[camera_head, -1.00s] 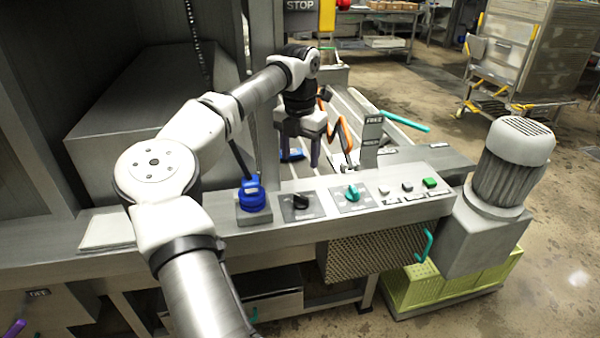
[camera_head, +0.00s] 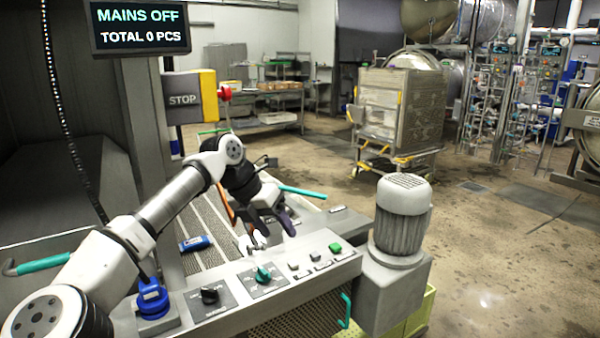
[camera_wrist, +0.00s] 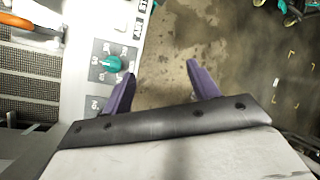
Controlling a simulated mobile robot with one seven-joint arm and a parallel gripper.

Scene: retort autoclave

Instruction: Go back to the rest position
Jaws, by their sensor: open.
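My gripper (camera_head: 272,226) hangs over the far side of the control panel, at the end of my bent arm. In the wrist view my gripper (camera_wrist: 158,82) shows two purple fingers spread apart with nothing between them. The panel (camera_head: 222,322) carries a blue knob (camera_head: 153,298), a black knob (camera_head: 209,295), a teal knob (camera_head: 263,274) and a green button (camera_head: 335,247). The teal knob also shows in the wrist view (camera_wrist: 112,63), left of the fingers. A small blue object (camera_head: 195,243) lies on the roller conveyor, clear of my gripper.
A motor with a grey ribbed housing (camera_head: 402,215) stands right of the panel. A teal bar (camera_head: 302,191) sticks out behind my gripper. A STOP box (camera_head: 190,97) and a MAINS OFF display (camera_head: 139,26) are at upper left. A cart (camera_head: 400,115) stands farther back on open floor.

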